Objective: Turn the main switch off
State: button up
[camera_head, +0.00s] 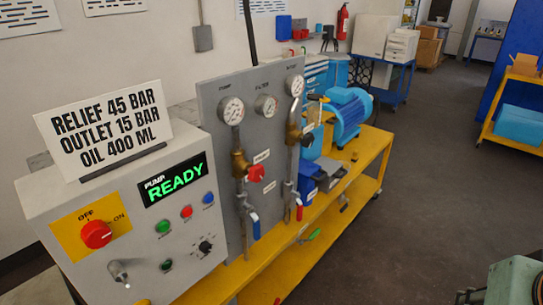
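The main switch (96,234) is a round red knob on a yellow plate (66,232) at the left of the grey control box's front. OFF is printed above the knob and ON to its upper right. The knob's handle seems to lie towards the ON side, but its exact angle is hard to read. A display (174,180) on the same box glows green and reads PUMP READY.
A sign (105,125) stands on the box. Small buttons, a black knob (205,246) and a key-like fitting (119,272) sit near the switch. A gauge panel (255,155) with valves and a blue pump (347,110) stand along the yellow bench (372,150).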

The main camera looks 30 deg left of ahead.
aim_at(96, 234)
jog(key=u, duration=2.35)
